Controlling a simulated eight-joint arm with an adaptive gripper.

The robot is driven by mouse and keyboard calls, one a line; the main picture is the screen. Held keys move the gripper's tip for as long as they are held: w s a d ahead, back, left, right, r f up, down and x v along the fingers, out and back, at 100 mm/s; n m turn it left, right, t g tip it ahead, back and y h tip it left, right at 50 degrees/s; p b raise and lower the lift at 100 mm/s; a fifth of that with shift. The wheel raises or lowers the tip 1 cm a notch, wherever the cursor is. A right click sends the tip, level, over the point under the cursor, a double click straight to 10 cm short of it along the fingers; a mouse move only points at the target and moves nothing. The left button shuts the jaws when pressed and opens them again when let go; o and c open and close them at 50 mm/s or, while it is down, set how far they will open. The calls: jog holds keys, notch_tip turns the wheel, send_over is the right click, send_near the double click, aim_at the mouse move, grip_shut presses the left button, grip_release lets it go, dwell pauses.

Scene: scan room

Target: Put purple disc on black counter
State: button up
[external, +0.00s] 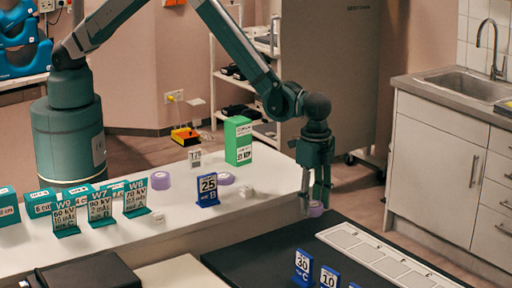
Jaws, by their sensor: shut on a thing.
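A purple disc (316,211) shows low between the fingers of my gripper (315,203), which is shut on it. My gripper points down over the far edge of the black counter (262,250), at the right end of the white counter (125,248). I cannot tell whether the disc touches the black surface. Two other purple things stay on the white counter: a taller roll (160,181) on the left and a flat disc (226,178) near the middle.
Blue number signs (302,267) and a pale strip of panels (375,252) occupy the black counter's front and right. A blue 25 sign (208,190), a green box (238,141) and teal W signs (98,207) stand on the white counter. The black counter's left part is clear.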

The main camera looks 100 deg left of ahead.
aim_at(312, 214)
jog(key=shift+f, duration=0.25)
jog(key=shift+f, duration=0.1)
jog(key=shift+f, duration=1.8)
jog(key=shift+f, duration=0.15)
jog(key=o, duration=0.9)
jog(key=shift+o, duration=0.2)
jog(key=shift+r+b, duration=0.55)
jog(key=shift+r, duration=5.65)
